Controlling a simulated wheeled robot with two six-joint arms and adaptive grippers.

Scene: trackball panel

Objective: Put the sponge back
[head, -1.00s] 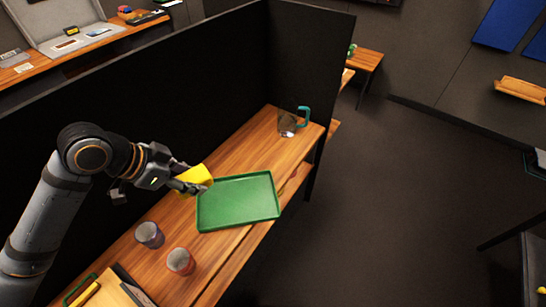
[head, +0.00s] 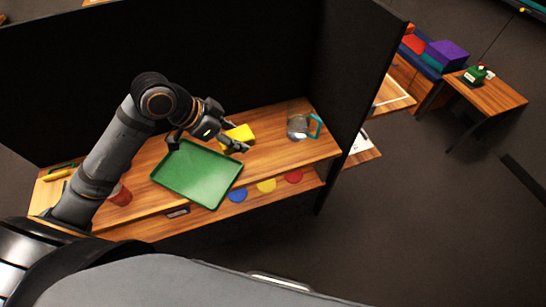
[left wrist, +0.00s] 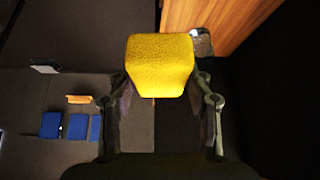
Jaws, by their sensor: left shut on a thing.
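A yellow sponge (head: 241,134) is held by my left gripper (head: 239,147) near the far right corner of the green tray (head: 197,174), on the side toward the glass jug. In the left wrist view the sponge (left wrist: 160,66) fills the space between the two fingers (left wrist: 160,98), which are shut on it. I cannot tell how far the sponge is above the table. The tray lies flat on the wooden table and looks empty. My right gripper is not in view.
A clear jug (head: 299,127) with a teal handle stands at the table's right end. A reddish cup (head: 120,195) is left of the tray. Blue (head: 238,195), yellow (head: 266,185) and red (head: 293,176) discs show below the table edge. A black partition (head: 200,60) stands behind.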

